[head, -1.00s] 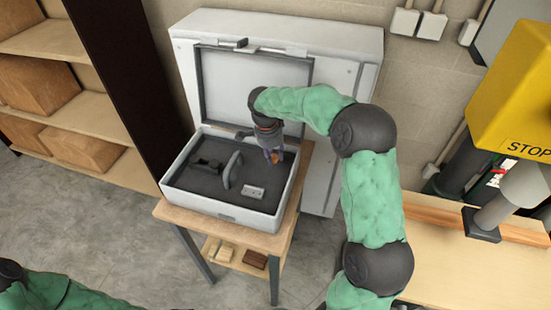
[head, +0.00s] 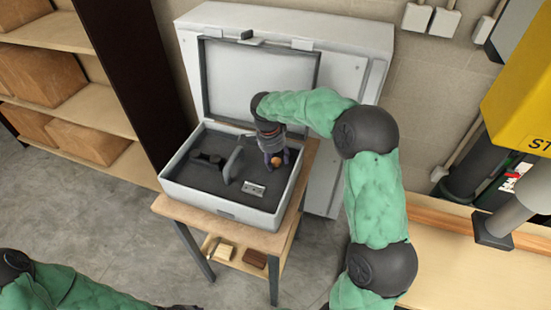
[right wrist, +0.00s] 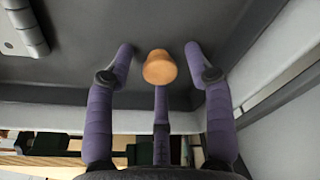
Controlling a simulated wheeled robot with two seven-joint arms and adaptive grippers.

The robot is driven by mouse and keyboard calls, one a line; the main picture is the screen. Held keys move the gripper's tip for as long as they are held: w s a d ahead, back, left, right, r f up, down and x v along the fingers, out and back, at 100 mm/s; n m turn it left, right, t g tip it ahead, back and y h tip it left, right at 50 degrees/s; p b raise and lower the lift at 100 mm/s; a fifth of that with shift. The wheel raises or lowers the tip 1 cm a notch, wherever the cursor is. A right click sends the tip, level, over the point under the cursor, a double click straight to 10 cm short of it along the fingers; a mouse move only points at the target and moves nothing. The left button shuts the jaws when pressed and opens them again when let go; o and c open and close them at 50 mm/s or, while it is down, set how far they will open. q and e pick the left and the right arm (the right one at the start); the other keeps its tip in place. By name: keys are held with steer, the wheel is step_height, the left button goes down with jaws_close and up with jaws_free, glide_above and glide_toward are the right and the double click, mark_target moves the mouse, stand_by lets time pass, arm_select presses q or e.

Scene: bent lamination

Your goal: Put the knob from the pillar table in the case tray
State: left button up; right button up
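The knob is a small orange, wood-coloured piece (head: 276,162); in the right wrist view (right wrist: 159,67) it is between the spread fingers, with gaps to the two side fingers. The third finger is below it in that view; contact with it cannot be told. The knob is low over or on the dark floor of the case tray (head: 222,186), towards its right back. My right gripper (head: 274,159), also in the right wrist view (right wrist: 158,50), is open around the knob.
The open grey case (head: 225,208) stands on a small wooden table (head: 182,210), lid up behind. A dark upright piece (head: 232,166) and a small light block (head: 254,189) are in the tray. Shelves (head: 90,100) stand left, a yellow machine (head: 515,110) right.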

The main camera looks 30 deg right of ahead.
steer(key=shift+r, duration=0.25)
step_height(320, 180, up, 12)
steer(key=a+p, duration=0.1)
steer(key=p, duration=0.2)
steer(key=shift+a, duration=0.35)
steer(key=shift+f, duration=0.15)
stand_by(0.9)
